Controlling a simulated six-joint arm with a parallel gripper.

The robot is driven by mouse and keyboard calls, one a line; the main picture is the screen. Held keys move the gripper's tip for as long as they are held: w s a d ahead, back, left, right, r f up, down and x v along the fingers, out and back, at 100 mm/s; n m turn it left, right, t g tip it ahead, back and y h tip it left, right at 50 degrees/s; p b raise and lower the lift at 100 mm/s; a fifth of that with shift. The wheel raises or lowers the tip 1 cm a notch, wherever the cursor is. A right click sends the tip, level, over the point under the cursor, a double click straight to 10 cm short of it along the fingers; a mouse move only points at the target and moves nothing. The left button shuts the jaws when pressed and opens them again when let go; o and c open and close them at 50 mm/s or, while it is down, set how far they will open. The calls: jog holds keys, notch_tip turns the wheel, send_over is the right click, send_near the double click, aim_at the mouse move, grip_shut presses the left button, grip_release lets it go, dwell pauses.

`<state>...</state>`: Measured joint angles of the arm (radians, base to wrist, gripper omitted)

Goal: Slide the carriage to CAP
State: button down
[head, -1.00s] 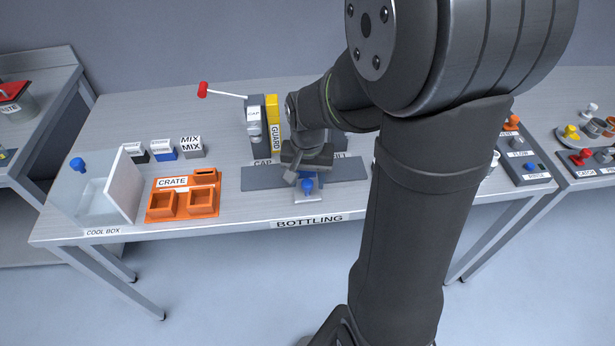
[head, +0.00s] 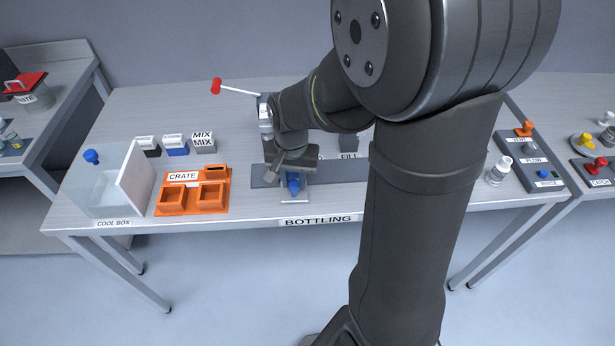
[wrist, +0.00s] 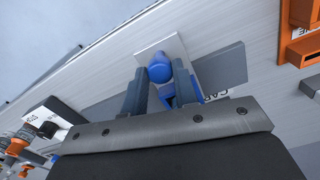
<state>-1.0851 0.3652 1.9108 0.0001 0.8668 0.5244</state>
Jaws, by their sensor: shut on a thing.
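The carriage (head: 295,198) is a pale plate with a blue handle (head: 293,185), on a dark grey rail (head: 262,175) at the bench front. In the wrist view its plate (wrist: 150,48) and the round blue handle top (wrist: 159,70) show between my fingers. My gripper (wrist: 157,92) is shut on the blue handle; it also shows in the head view (head: 292,174). The CAP station (head: 264,112) stands behind the rail, mostly hidden by my arm, with a red-tipped lever (head: 216,87) reaching left. The FILL label (head: 349,156) is right of my gripper.
The orange crate (head: 183,210) and clear cool box (head: 95,198) stand left of the rail. Several small boxes, among them MIX (head: 203,142), lie behind the crate. A white bottle (head: 497,172) and a panel with knobs (head: 545,185) are at right.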

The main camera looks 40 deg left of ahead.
jog(key=shift+s+a, duration=2.05)
jog(key=shift+a, duration=0.05)
jog(key=c, duration=1.1)
grip_release()
jog(key=shift+s+a, duration=0.1)
jog(key=shift+c, duration=0.2)
jog(key=shift+r, duration=0.15)
notch_tip(320, 180, up, 17)
